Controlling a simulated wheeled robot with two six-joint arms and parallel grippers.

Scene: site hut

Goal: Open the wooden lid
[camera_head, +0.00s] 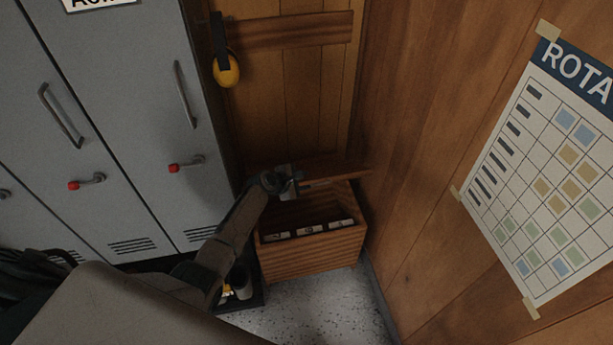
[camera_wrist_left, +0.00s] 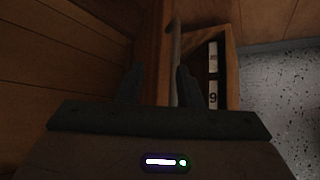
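A wooden box (camera_head: 312,258) stands in the corner, and its wooden lid (camera_head: 335,170) is raised, so the inside shows below it. In the left wrist view the lid's edge (camera_wrist_left: 175,60) runs up between my fingers, close to the right finger. My left gripper (camera_head: 290,184) is at the left part of the lid, above the box. In the left wrist view my left gripper (camera_wrist_left: 158,85) has its fingers apart, with a gap on the lid's left side. Whether a finger touches the lid is unclear. My right gripper is not in view.
White labelled items (camera_head: 308,231) lie inside the box. Grey lockers (camera_head: 120,130) stand on the left, with a dark tray (camera_head: 245,301) on the floor beside the box. Yellow ear defenders (camera_head: 227,70) hang behind. A rota sheet (camera_head: 545,175) is on the right wall. Speckled floor (camera_head: 320,305) is clear in front.

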